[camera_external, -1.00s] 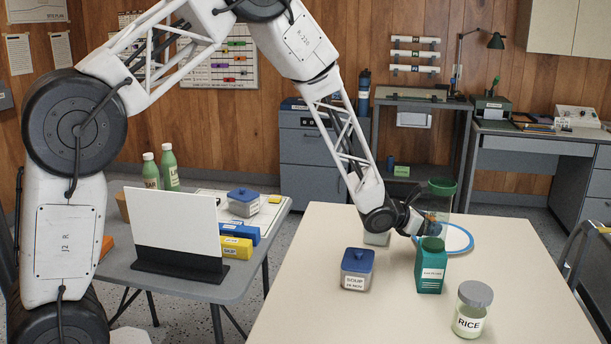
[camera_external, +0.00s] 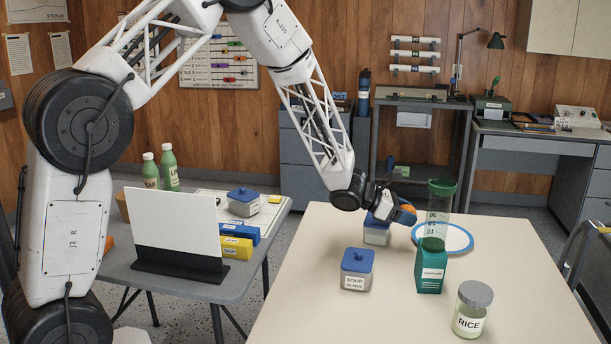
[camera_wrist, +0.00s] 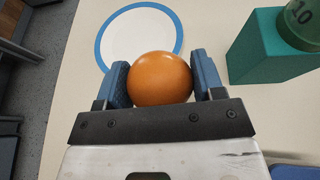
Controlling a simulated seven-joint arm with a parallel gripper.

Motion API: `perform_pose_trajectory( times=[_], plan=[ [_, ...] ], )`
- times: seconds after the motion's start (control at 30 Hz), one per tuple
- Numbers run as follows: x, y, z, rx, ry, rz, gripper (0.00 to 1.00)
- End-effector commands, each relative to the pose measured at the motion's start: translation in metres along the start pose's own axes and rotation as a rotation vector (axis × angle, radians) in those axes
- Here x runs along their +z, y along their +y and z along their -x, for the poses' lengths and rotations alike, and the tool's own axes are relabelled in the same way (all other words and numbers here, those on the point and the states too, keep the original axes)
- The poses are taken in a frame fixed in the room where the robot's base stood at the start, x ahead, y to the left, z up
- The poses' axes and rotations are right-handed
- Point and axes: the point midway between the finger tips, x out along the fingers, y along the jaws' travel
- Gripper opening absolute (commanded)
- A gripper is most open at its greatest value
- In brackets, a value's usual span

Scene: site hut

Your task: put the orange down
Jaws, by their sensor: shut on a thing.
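The orange (camera_wrist: 160,79) is held between the two blue fingers of my gripper (camera_wrist: 162,82) in the wrist view. A white plate with a blue rim (camera_external: 470,243) lies on the table to the right of the gripper. In the wrist view the plate (camera_wrist: 130,35) lies beyond the orange, which overlaps its near edge in the picture.
A teal box (camera_external: 432,272) with a clear green-lidded container (camera_external: 438,205) stands in front of the plate. Blue-lidded jars stand at the near left (camera_external: 356,270) and back (camera_external: 376,233). A RICE jar (camera_external: 470,310) is at the front right. The table's front middle is clear.

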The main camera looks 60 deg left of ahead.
Motion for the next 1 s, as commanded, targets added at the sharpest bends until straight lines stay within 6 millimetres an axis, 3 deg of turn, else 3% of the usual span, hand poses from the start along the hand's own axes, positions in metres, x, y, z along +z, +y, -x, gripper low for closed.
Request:
perform_pose_trajectory(
  times=[0.23, 0.7, 1.0],
  plan=[
    [0.003, -0.011, 0.005, -0.201, -0.001, -0.084, 0.35],
    [0.007, -0.049, -0.017, -0.707, 0.000, -0.292, 0.35],
    [0.006, -0.062, -0.022, -1.026, 0.000, -0.424, 0.35]
  ],
)
